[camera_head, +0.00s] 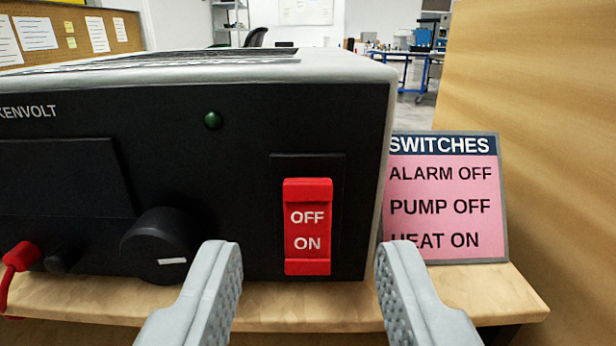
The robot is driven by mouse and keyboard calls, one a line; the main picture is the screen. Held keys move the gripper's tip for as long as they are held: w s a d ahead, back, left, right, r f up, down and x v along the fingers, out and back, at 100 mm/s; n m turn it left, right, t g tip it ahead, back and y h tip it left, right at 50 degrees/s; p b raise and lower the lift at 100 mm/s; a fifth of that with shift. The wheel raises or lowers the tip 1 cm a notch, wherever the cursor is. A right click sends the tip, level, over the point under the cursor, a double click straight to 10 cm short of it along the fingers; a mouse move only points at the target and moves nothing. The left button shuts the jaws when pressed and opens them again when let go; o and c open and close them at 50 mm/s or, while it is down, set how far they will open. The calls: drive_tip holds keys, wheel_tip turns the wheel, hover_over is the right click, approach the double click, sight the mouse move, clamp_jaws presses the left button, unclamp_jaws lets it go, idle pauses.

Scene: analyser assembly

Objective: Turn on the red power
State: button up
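The red power switch (307,227) is on the right side of the black front panel of the power unit (240,140). It is a rocker marked OFF above and ON below. I cannot tell for sure which half is pressed in. A dark green lamp (213,120) sits to its upper left and does not look lit. My gripper (308,265) is open and empty in front of the panel. Its two grey fingers stand apart, one to the left and one to the right of the switch, and nothing shows between them but the switch and bench.
A pink sign (445,200) reads SWITCHES, ALARM OFF, PUMP OFF, HEAT ON. A black knob (160,246) and red plug (20,257) are on the panel's left. The wooden bench (300,306) has a narrow bare front strip. A wooden panel (540,130) stands at right.

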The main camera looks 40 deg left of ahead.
drive_tip(key=shift+x, duration=1.5)
clamp_jaws()
drive_tip(key=shift+f+t+y, duration=0.3)
drive_tip(key=shift+t+y, duration=0.5)
drive_tip(key=shift+t, duration=0.2)
unclamp_jaws()
drive_tip(key=shift+s+d+f, duration=0.1)
drive_tip(key=shift+s+d, duration=0.3)
drive_tip(key=shift+s, duration=0.05)
drive_tip(key=r+v, duration=0.2)
drive_tip(key=v, duration=1)
drive_tip(key=shift+s+r, duration=0.25)
drive_tip(key=shift+r, duration=0.1)
